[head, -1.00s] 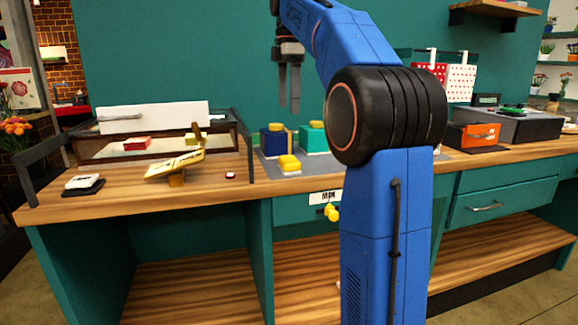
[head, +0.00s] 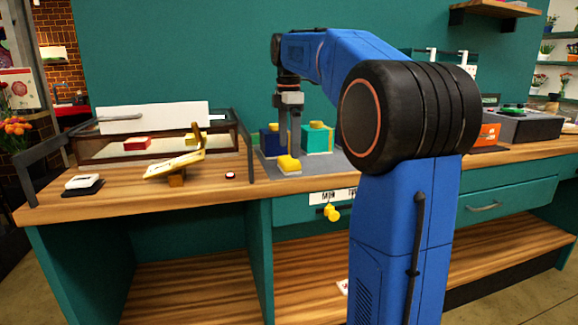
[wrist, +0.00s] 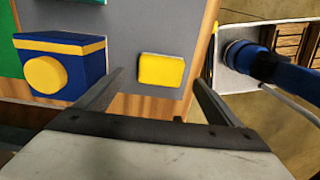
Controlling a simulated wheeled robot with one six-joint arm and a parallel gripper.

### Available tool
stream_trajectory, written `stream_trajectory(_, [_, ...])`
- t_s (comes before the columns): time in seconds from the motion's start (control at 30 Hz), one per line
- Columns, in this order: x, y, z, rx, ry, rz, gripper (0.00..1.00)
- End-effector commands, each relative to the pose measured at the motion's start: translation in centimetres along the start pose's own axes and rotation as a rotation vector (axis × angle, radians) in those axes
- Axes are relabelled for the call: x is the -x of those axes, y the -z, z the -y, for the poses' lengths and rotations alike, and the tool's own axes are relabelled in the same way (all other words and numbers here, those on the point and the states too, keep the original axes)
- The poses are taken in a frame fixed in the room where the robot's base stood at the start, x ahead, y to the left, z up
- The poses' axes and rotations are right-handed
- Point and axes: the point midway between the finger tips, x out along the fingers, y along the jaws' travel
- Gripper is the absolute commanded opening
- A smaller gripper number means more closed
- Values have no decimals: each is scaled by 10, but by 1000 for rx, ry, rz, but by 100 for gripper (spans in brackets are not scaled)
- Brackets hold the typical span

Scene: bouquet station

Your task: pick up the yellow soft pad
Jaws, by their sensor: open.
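The yellow soft pad (head: 289,164) lies on the grey mat (head: 264,168) near the front of the bench. In the wrist view the yellow pad (wrist: 161,70) shows as a small block ahead of the fingers, near the middle of the gap. My gripper (head: 290,148) points down just above and behind the pad in the head view. In the wrist view my gripper (wrist: 158,80) has its two fingers wide apart and nothing between them. I cannot tell the exact height of the fingertips above the pad.
A blue box with a yellow band and round yellow knob (wrist: 62,66) stands left of the pad in the wrist view. A teal box (head: 320,138) stands behind at right. A tilted yellow board (head: 174,165) and a red button (head: 230,176) are to the left.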

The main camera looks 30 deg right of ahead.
Motion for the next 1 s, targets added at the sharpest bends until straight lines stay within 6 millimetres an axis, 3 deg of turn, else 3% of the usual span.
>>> stream_trajectory(0.4, [-47, -1, 2, 0, 0, 0, 88])
stream_trajectory(0.7, [-50, -1, 1, 0, -1, 0, 88])
stream_trajectory(0.9, [-50, -1, 1, 0, -1, 0, 43])
stream_trajectory(1.0, [-50, -1, 1, 0, -1, 0, 40])
